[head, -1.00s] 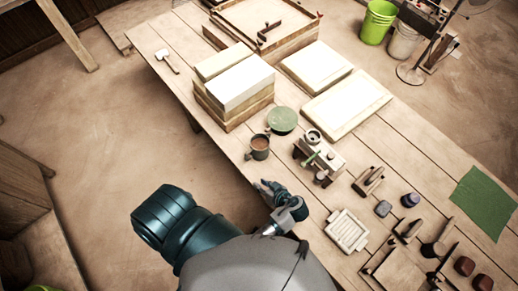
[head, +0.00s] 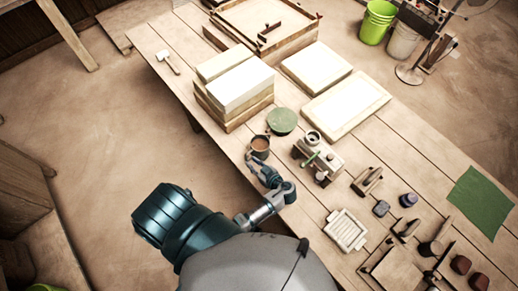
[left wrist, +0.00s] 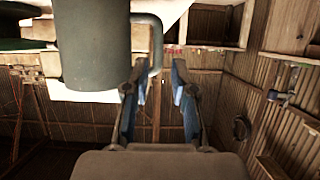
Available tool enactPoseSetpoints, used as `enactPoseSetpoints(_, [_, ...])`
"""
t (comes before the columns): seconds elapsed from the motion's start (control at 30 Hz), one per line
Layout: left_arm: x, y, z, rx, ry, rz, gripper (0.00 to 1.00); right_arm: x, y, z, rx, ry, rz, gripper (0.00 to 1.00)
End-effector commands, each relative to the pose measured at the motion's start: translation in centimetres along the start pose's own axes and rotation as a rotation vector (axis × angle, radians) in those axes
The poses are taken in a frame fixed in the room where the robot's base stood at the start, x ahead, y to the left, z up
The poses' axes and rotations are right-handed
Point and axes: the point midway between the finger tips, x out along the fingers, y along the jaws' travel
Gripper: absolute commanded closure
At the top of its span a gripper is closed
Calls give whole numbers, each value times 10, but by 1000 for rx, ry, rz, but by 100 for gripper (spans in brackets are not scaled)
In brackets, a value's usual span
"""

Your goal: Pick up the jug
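The jug (head: 260,143) is a dark grey-green vessel with brown contents, upright near the table's left edge. In the left wrist view the jug (left wrist: 95,45) fills the upper left, with its handle on its right side. My left gripper (head: 259,165) is right beside the jug on its near side. In the left wrist view the left gripper (left wrist: 158,66) is open, its two blue-padded fingers apart. The handle lines up with the gap between the fingertips; I cannot tell whether they touch it. My right gripper is not in view.
A green disc (head: 282,121) lies just behind the jug, and stacked blocks (head: 236,86) stand beyond it. A small tool stand (head: 318,158) is to the right. A white slotted tray (head: 346,231) lies nearer. Floor is open left of the table (head: 205,121).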

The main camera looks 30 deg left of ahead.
Motion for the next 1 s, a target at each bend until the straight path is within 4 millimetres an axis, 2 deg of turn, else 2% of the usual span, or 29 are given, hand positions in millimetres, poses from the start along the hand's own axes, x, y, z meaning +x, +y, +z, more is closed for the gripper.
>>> enactPoseSetpoints(0.33, [47,3,2,0,3,-2,74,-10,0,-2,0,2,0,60])
enactPoseSetpoints(0.63, [54,3,4,0,-1,-1,74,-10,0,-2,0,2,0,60])
enactPoseSetpoints(0.67, [53,3,4,0,-1,-1,79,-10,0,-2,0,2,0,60])
enactPoseSetpoints(0.73, [53,3,4,0,0,-1,97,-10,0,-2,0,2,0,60])
enactPoseSetpoints(0.77, [53,3,4,0,0,-1,100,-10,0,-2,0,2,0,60])
enactPoseSetpoints(1.0, [53,4,2,-3,2,0,100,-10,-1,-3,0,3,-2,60])
